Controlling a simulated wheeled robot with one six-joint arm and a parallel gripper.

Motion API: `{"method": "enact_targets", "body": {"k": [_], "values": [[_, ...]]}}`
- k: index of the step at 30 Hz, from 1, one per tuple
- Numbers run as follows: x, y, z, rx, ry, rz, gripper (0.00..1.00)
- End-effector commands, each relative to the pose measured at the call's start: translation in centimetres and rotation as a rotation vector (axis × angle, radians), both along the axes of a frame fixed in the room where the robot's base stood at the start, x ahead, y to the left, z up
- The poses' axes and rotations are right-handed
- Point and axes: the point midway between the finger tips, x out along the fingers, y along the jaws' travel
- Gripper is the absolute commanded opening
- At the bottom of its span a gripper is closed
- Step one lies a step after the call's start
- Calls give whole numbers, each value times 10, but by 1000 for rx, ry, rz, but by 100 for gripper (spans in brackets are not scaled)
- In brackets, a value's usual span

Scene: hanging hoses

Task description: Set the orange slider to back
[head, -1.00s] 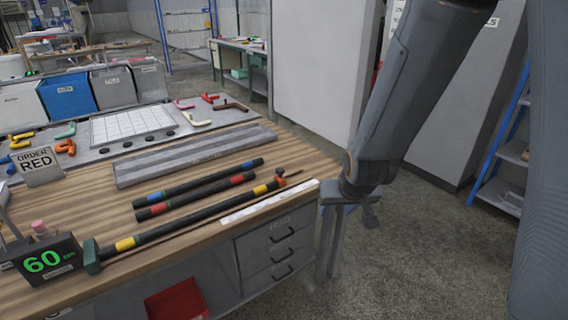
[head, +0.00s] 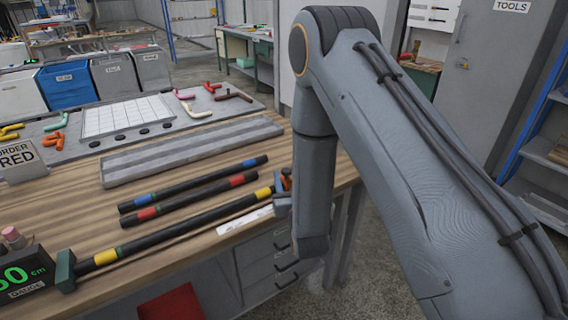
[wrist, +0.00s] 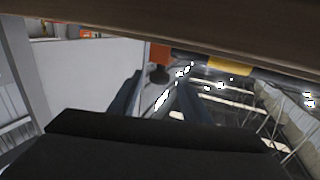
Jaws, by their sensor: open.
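The orange slider (head: 287,182) is a small piece at the right end of the long black rod with a yellow band (head: 110,257). In the head view my arm partly covers it. In the wrist view the orange slider (wrist: 160,53) shows at the upper middle with a dark knob below it, beside the rod's yellow band (wrist: 230,64). My gripper (wrist: 155,92) is open, with dark jaws and body in the lower wrist view, apart from the slider. In the head view it is mostly hidden behind my arm at the table's right edge.
Two shorter black rods, with blue (head: 158,196) and red (head: 148,213) bands, lie behind the long rod. A green end block (head: 65,271) and gauge box (head: 20,280) are at its left end. A white strip (head: 245,218) and drawers (head: 265,262) are near the front edge.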

Motion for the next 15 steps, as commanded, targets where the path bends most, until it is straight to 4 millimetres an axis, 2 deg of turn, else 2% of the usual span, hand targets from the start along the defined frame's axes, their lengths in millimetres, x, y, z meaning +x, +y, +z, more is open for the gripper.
{"method": "enact_targets", "body": {"k": [9, 15], "values": [[47, 9, 2, 0, -1, -2, 43], [65, 13, 1, 0, 0, -1, 43]]}}
